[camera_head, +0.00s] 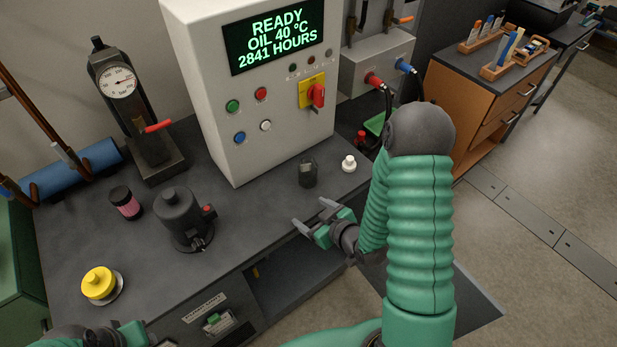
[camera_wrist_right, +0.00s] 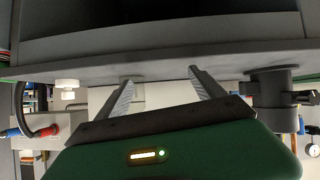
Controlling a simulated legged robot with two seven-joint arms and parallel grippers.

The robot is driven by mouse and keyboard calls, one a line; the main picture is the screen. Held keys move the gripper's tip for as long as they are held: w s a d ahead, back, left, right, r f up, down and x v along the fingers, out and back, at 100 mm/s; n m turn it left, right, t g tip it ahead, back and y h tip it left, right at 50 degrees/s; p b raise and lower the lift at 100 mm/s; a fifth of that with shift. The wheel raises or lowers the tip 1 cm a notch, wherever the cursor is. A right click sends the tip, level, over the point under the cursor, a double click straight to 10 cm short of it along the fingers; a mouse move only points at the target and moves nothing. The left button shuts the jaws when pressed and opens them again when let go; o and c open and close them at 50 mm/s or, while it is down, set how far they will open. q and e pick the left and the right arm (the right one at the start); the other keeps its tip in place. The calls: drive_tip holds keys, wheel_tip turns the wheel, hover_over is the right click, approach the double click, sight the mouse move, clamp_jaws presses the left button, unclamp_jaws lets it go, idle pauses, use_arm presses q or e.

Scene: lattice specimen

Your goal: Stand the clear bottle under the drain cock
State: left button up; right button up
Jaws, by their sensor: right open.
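The clear bottle (camera_head: 308,173), small and see-through with a dark tint, stands upright on the bench in front of the control cabinet. My right gripper (camera_head: 312,214) is open and empty at the bench's front edge, short of the bottle. In the right wrist view its fingers (camera_wrist_right: 160,82) are apart; I cannot clearly make out the bottle there. A black pot (camera_head: 180,215) stands left of the bottle, with a red knob and a small tap-like fitting low on its front, perhaps the drain cock. My left gripper (camera_head: 130,336) is partly cut off at the bottom left.
A white cap (camera_head: 349,164) stands right of the bottle. The grey control cabinet (camera_head: 262,110) rises behind. A pink-and-black jar (camera_head: 125,202), a yellow-capped container (camera_head: 99,284) and a gauge stand (camera_head: 150,120) are to the left. The bench between pot and bottle is clear.

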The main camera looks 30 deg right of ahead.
sight(312, 177)
drive_tip(key=s+d+r+m+t+h+b, duration=0.2)
drive_tip(key=s+d+m+t+h+b, duration=0.15)
drive_tip(key=t, duration=0.25)
drive_tip(key=w+b, duration=0.2)
drive_tip(key=w+d+b, duration=0.1)
drive_tip(key=w+b, duration=0.1)
drive_tip(key=w+f+b, duration=0.1)
drive_tip(key=w+b, duration=0.1)
drive_tip(key=shift+d+b, duration=0.2)
drive_tip(key=shift+b, duration=0.2)
drive_tip(key=shift+w+d+r+b, duration=0.1)
drive_tip(key=shift+w+d+b, duration=0.1)
drive_tip(key=shift+w+b, duration=0.7)
drive_tip(key=w, duration=0.1)
drive_tip(key=w+r+p, duration=0.1)
drive_tip(key=w, duration=0.1)
drive_tip(key=shift+w+d+p, duration=0.15)
drive_tip(key=shift+p, duration=0.15)
drive_tip(key=w, duration=0.2)
drive_tip(key=w+f, duration=0.1)
drive_tip(key=w+d, duration=0.1)
drive_tip(key=w, duration=0.1)
drive_tip(key=shift+w+f, duration=0.2)
drive_tip(key=shift+w, duration=0.15)
drive_tip(key=shift+s+r, duration=0.1)
drive_tip(key=c, duration=1.6)
drive_tip(key=shift+o, duration=0.2)
